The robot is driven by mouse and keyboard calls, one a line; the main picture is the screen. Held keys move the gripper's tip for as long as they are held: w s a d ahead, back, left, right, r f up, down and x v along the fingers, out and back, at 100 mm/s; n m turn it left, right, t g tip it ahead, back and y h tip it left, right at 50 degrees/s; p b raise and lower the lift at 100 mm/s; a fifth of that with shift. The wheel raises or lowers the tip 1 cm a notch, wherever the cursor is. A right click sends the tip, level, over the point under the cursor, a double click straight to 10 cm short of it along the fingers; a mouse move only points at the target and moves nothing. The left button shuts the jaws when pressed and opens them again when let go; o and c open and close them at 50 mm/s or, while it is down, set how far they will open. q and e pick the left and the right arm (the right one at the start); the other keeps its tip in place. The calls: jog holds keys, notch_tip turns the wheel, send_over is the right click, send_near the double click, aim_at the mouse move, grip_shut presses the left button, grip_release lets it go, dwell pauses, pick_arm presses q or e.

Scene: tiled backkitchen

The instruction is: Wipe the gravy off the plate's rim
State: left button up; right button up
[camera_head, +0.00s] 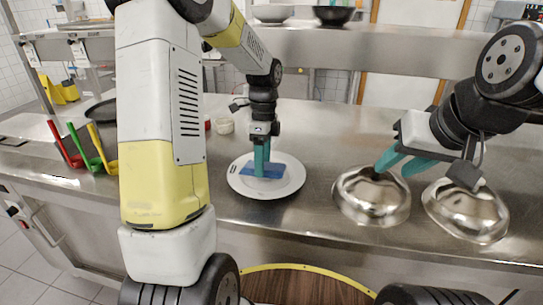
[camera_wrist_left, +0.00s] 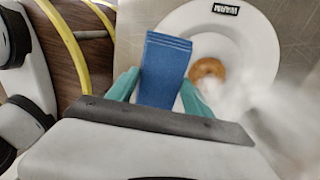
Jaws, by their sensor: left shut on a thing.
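The white plate (camera_head: 292,185) lies on the steel counter. My left gripper (camera_head: 262,172) is shut on a folded blue cloth (camera_head: 270,166) over the plate's middle; whether the cloth touches the plate is unclear. In the left wrist view, the cloth (camera_wrist_left: 166,70) sits between the teal fingers, covering part of the plate (camera_wrist_left: 262,45). A round brown patch (camera_wrist_left: 208,70) shows beside the cloth; I cannot tell whether it is gravy or food. My right gripper (camera_head: 392,172) looks open, its fingers apart at the nearer steel dome (camera_head: 370,205).
A second steel dome (camera_head: 468,215) stands to the right. Red, green and yellow-handled tools (camera_head: 85,150) and a dark pot (camera_head: 102,110) are at the left. A small white cup (camera_head: 225,126) stands behind the plate. A white haze blurs the wrist view's lower right.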

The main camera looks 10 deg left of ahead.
pick_arm(q)
jog(key=shift+r, duration=0.1)
jog(key=shift+w+r, duration=0.15)
jog(key=shift+r, duration=0.55)
jog(key=shift+w+r, duration=0.1)
jog(key=shift+r, duration=0.6)
jog(key=shift+a, duration=0.1)
